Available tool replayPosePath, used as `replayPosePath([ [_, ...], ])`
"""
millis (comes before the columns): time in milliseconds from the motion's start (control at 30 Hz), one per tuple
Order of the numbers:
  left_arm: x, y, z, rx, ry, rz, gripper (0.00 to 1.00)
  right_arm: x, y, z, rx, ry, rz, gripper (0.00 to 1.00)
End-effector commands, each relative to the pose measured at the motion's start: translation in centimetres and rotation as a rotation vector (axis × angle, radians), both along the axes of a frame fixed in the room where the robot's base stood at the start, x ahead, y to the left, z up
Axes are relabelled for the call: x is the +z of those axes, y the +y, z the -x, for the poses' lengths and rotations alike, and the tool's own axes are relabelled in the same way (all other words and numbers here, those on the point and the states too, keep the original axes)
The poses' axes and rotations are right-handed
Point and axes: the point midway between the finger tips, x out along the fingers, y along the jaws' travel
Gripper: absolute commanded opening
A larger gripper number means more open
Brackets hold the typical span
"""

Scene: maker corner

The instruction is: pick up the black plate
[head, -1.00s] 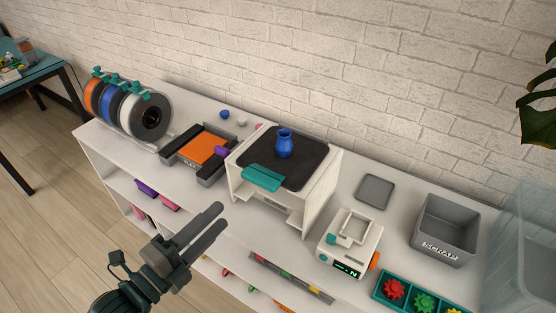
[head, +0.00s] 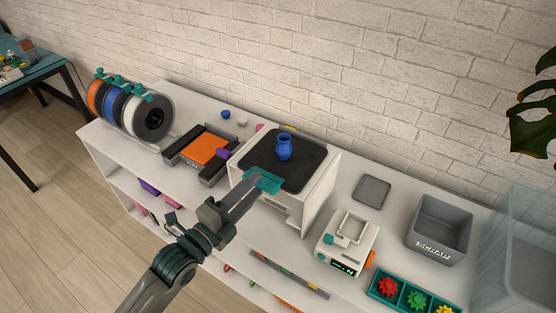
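The black plate (head: 303,167) lies flat on top of a white box-shaped machine (head: 318,195) on the shelf unit. A small blue vase (head: 284,147) stands upright on the plate. A teal tab (head: 266,181) sticks out at the plate's front edge. My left gripper (head: 256,187) reaches in from the lower left, its fingertips at the teal tab. The fingers overlap in this view, so I cannot tell whether they are apart or closed on the tab. My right gripper is not in view.
Left of the machine are a tray with an orange panel (head: 203,149) and a rack of filament spools (head: 131,108). To the right are a small white device (head: 346,243), a grey square plate (head: 374,191), a grey scrap bin (head: 441,229) and a gear tray (head: 401,297). A brick wall stands behind.

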Motion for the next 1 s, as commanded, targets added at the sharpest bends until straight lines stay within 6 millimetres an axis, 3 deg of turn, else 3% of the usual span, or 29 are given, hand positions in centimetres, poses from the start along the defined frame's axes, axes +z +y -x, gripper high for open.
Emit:
replayPosePath([
  [467,0.0,-0.3,-0.4,0.0,0.0,0.0,0.38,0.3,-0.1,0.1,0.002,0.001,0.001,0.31],
  [1000,-0.7,-3.3,-4.2,0.0,0.0,0.0,0.38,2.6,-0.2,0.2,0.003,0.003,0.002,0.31],
])
